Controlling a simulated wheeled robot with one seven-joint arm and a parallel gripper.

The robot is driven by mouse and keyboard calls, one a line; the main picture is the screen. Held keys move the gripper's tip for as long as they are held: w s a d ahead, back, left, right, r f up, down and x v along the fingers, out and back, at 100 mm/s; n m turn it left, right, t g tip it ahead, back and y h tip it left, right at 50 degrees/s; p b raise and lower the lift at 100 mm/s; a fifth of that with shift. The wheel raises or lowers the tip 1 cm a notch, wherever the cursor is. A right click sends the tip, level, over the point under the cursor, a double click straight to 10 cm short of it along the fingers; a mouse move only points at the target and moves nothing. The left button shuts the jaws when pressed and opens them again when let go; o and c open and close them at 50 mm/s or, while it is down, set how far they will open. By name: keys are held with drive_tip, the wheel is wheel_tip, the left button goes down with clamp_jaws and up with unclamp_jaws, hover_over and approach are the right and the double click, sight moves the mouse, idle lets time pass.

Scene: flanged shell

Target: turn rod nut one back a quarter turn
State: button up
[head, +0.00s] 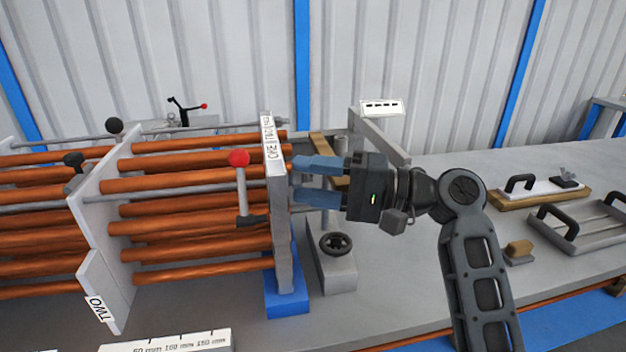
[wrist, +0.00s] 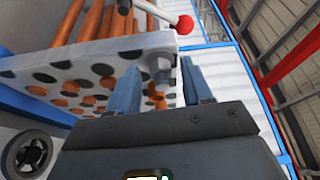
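The upright end plate (head: 280,215) holds a bundle of copper tubes (head: 200,225) and has a lettered label (head: 268,138) on its top edge. My gripper (head: 294,180) points left at the plate's right face, its blue fingers apart. In the wrist view my gripper (wrist: 162,84) is open, with a grey rod nut (wrist: 161,70) on a rod end between and just ahead of the fingers. I see no finger clearly touching the nut. Its number cannot be read there, and in the head view the fingers largely hide it.
A red-knobbed lever (head: 239,160) stands left of the plate. A block with a black handwheel (head: 336,244) is below my gripper. A white plate marked TWO (head: 105,255) stands further left.

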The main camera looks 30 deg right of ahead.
drive_tip(key=shift+r, duration=0.1)
drive_tip(key=shift+o, duration=1.3)
drive_tip(key=r, duration=0.4)
drive_tip(key=shift+d+r, duration=0.3)
drive_tip(key=s+d+r, duration=0.2)
drive_tip(key=d, duration=0.1)
drive_tip(key=s+d+r, duration=0.2)
drive_tip(key=d, duration=0.1)
drive_tip(key=s+d+r, duration=0.2)
drive_tip(key=d, duration=0.1)
drive_tip(key=shift+d+r, duration=0.15)
drive_tip(key=shift+d, duration=0.05)
drive_tip(key=shift+c, duration=1.3)
